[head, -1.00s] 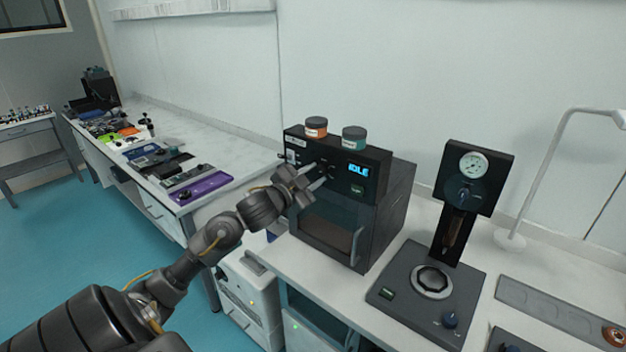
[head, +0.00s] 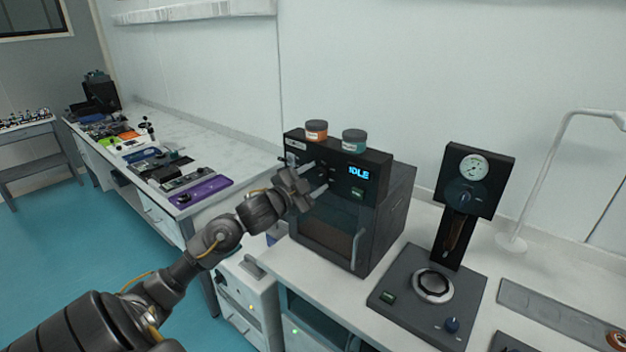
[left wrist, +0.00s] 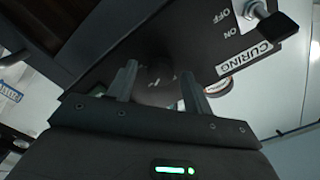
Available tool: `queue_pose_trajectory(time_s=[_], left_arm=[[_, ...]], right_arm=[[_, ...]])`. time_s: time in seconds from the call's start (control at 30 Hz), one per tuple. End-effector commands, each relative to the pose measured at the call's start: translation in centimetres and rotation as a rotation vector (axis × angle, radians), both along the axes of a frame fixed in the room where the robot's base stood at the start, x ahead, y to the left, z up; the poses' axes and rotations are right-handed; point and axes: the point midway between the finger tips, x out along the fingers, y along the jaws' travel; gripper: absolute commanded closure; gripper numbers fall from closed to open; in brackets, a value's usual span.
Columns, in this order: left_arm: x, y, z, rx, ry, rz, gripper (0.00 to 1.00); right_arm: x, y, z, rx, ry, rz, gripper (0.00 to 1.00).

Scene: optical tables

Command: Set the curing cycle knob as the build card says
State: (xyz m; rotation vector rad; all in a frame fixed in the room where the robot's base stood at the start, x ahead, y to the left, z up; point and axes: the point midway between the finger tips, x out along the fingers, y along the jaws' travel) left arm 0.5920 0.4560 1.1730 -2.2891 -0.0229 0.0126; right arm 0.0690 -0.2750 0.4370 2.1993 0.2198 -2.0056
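The dark curing oven (head: 340,234) stands on the white bench, and its blue display (head: 358,172) reads IDLE. My left gripper (head: 320,178) is at the oven's upper front panel, left of the display. In the left wrist view, its two fingers (left wrist: 158,86) stand apart on either side of a dark round knob (left wrist: 155,88). I cannot tell whether they touch it. The knob's setting and marks are too dark to read. A CURING label (left wrist: 244,58) and an ON/OFF switch (left wrist: 256,10) show beside it. I cannot make out a build card. My right gripper is not in view.
An orange-labelled jar (head: 316,131) and a teal-labelled jar (head: 354,140) stand on top of the oven. A gauge stand (head: 472,180) is to the right, with a lamp (head: 512,243) behind it. A purple tray (head: 201,191) lies on the left bench.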

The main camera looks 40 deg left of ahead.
Motion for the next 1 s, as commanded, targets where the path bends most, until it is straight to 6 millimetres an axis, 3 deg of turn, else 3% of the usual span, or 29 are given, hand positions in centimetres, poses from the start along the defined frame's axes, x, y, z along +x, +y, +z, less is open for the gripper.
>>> queue_pose_trajectory(time_s=[0.37,0.8,1.0], left_arm=[[-0.6,0.0,-0.1,0.001,-0.001,0.001,0.48],[-8.3,-0.2,-0.3,0.002,0.002,-0.001,0.48],[-10.3,-0.2,-0.1,0.000,0.001,0.001,0.48]], right_arm=[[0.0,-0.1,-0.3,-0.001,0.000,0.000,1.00],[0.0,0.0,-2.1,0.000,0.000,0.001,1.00],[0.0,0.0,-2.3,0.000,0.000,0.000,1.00]])
